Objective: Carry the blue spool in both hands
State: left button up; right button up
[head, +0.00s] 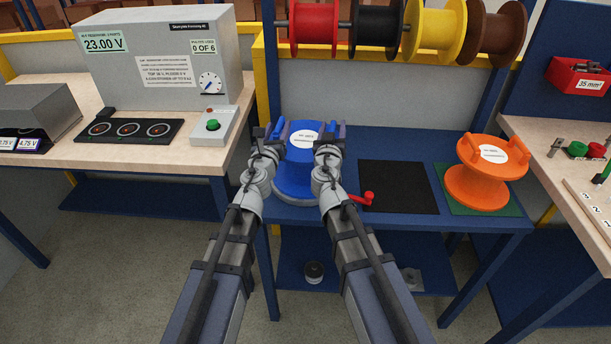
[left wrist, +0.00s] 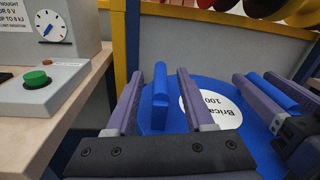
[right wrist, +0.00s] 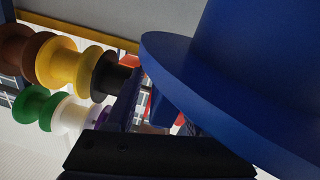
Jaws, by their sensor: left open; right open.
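The blue spool (head: 296,177) stands upright on the blue bench, with a round white label on its top flange and two raised handles. My left gripper (head: 271,132) is at its left handle. In the left wrist view the left handle (left wrist: 160,103) stands between my open left fingers, with a gap to each side. My right gripper (head: 329,134) is at the right side of the top. In the left wrist view its fingers are either side of the right handle (left wrist: 270,92).
A red crank (head: 366,197) sticks out beside the spool. A bare black mat (head: 399,187) lies right of it, then an orange spool (head: 478,187) on a green mat. Coloured reels (head: 435,28) hang above. A test bench with a grey box (head: 155,60) is at left.

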aim_at(306, 152)
pick_arm(q)
jog(key=s, duration=0.2)
jog(key=s+a, duration=0.1)
jog(key=s, duration=0.4)
jog(key=shift+s+a, duration=0.2)
jog(key=shift+a, duration=0.05)
pick_arm(e)
jog(key=shift+s+a, duration=0.25)
jog(key=shift+s, duration=1)
jog(key=shift+s+a, duration=0.3)
jog(key=shift+s, duration=0.95)
jog(key=shift+s+a, duration=0.25)
jog(key=shift+s, duration=1)
